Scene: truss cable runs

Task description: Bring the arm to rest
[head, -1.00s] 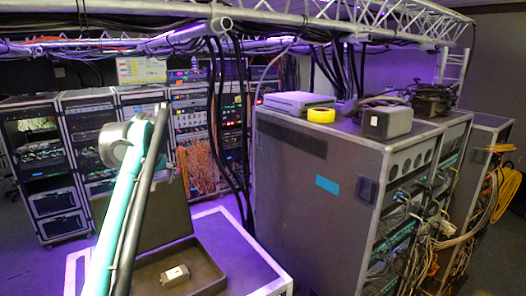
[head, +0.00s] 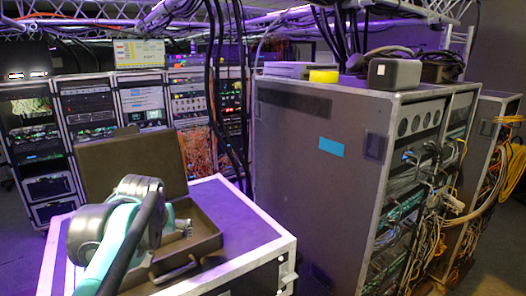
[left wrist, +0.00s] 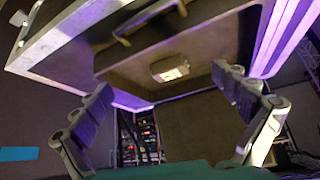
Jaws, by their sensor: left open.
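My left arm comes in from the lower left of the head view, its grey and teal joint over an open dark case. The left gripper (head: 182,228) is partly hidden behind that joint, at the case. In the left wrist view the left gripper (left wrist: 162,82) is open, its two fingers wide apart with nothing between them. A small pale box with a white label (left wrist: 170,69) lies in the case (left wrist: 115,70), beyond the fingertips. In the head view the case (head: 208,243) has its lid (head: 130,165) raised, and the small box cannot be made out. My right gripper is not in view.
The case stands on a purple-lit flight case (head: 262,245). A tall grey rack (head: 290,175) stands close to the right, with cables on its side. Black cables (head: 232,100) hang from the truss (head: 200,12) behind. More racks (head: 95,115) line the back left.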

